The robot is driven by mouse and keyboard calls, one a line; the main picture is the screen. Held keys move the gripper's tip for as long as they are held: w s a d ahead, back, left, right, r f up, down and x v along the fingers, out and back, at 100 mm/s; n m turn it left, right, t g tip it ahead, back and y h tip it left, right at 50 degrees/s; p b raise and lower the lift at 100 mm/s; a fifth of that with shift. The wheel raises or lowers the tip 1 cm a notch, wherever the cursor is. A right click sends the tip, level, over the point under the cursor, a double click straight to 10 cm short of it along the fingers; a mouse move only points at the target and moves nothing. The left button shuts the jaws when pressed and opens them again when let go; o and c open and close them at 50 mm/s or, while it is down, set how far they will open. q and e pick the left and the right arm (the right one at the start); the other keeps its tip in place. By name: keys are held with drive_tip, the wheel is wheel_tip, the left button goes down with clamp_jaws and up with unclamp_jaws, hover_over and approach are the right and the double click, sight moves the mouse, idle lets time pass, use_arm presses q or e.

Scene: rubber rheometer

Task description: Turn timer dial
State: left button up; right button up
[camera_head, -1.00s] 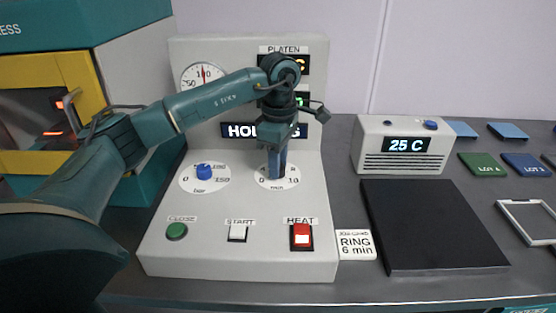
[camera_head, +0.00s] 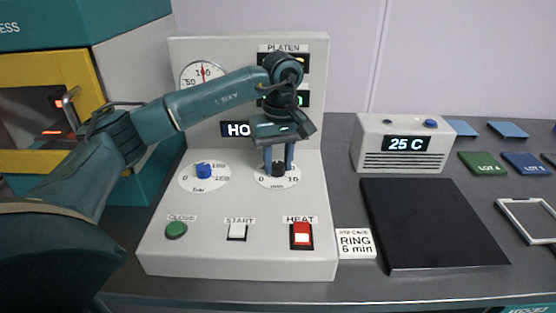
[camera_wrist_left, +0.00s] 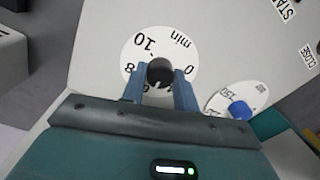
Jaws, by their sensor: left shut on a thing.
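The timer dial is a black knob (camera_head: 279,169) on a round white scale marked 0, 10 and "min", on the sloping front of the grey press panel. My left gripper (camera_head: 278,163) reaches down to it, with one blue finger on each side of the knob. In the left wrist view the knob (camera_wrist_left: 160,71) sits between the two fingertips (camera_wrist_left: 160,82), and the gripper is shut on it. The fingers hide part of the scale, so the knob's exact setting cannot be read. A card (camera_head: 355,243) reads "RING 6 min". My right gripper is not in view.
A blue bar knob (camera_head: 203,171) stands left of the timer dial. Below are a green CLOSE button (camera_head: 176,231), a START switch (camera_head: 237,232) and a lit red HEAT switch (camera_head: 301,235). A black plate (camera_head: 432,226) and a 25 C display box (camera_head: 403,145) lie to the right.

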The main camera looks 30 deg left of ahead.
sight(280, 164)
use_arm(q)
drive_tip(key=shift+m, duration=0.6)
drive_tip(key=o, duration=1)
drive_tip(key=shift+c, duration=0.2)
wheel_tip(280, 164, up, 13)
drive_tip(key=p, duration=0.1)
drive_tip(key=shift+w+d+p, duration=0.15)
drive_tip(key=shift+d+p, duration=0.05)
drive_tip(key=shift+p, duration=0.1)
